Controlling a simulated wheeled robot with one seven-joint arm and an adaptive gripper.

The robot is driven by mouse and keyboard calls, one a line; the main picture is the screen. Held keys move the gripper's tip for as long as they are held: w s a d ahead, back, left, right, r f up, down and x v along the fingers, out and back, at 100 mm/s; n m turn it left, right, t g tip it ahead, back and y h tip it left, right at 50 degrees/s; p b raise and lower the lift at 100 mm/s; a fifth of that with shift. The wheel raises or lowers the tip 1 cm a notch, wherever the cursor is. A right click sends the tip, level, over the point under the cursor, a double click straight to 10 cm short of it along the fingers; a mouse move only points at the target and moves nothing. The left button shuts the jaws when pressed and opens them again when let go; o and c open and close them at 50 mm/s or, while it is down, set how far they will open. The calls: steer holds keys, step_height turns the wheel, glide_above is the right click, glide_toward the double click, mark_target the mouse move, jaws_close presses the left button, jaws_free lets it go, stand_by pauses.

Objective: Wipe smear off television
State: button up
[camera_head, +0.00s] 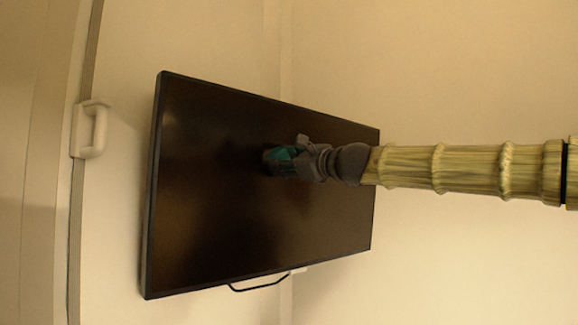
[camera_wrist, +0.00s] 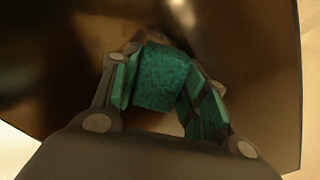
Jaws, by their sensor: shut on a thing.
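The television (camera_head: 215,225) is a large dark flat screen on the pale wall, appearing tilted in the head view. Its dark screen also fills much of the wrist view (camera_wrist: 45,60). In the wrist view, my gripper (camera_wrist: 160,78) is shut on a teal speckled block (camera_wrist: 163,77), which looks like a sponge. The block is close to the screen; I cannot tell if it touches. I cannot make out a smear apart from brownish reflections; part of the screen is hidden behind my gripper and arm.
A white handle-like fitting (camera_head: 90,129) sticks out at the left, beside a dark vertical edge. A black cable (camera_head: 258,286) hangs below the television. The wall around the screen looks bare.

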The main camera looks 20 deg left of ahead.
mark_target(276, 157)
steer(key=shift+s+a, duration=0.15)
steer(key=shift+s+a+f+b, duration=0.15)
steer(key=shift+s+a+b, duration=0.25)
steer(key=shift+s+b, duration=0.35)
steer(key=shift+s+a+b, duration=0.45)
steer(key=shift+s+b, duration=0.05)
steer(key=shift+s, duration=0.15)
steer(key=shift+s+r, duration=0.2)
steer(key=shift+r, duration=0.05)
steer(key=shift+w+r+p, duration=0.1)
steer(key=shift+r+p, duration=0.15)
steer(key=shift+p, duration=0.1)
steer(key=shift+w+d+p, duration=0.2)
steer(key=shift+w+p, duration=0.2)
steer(key=w+d+p, duration=0.6)
steer(key=w, duration=0.3)
steer(key=shift+w+p, duration=0.15)
steer(key=shift+p, duration=0.15)
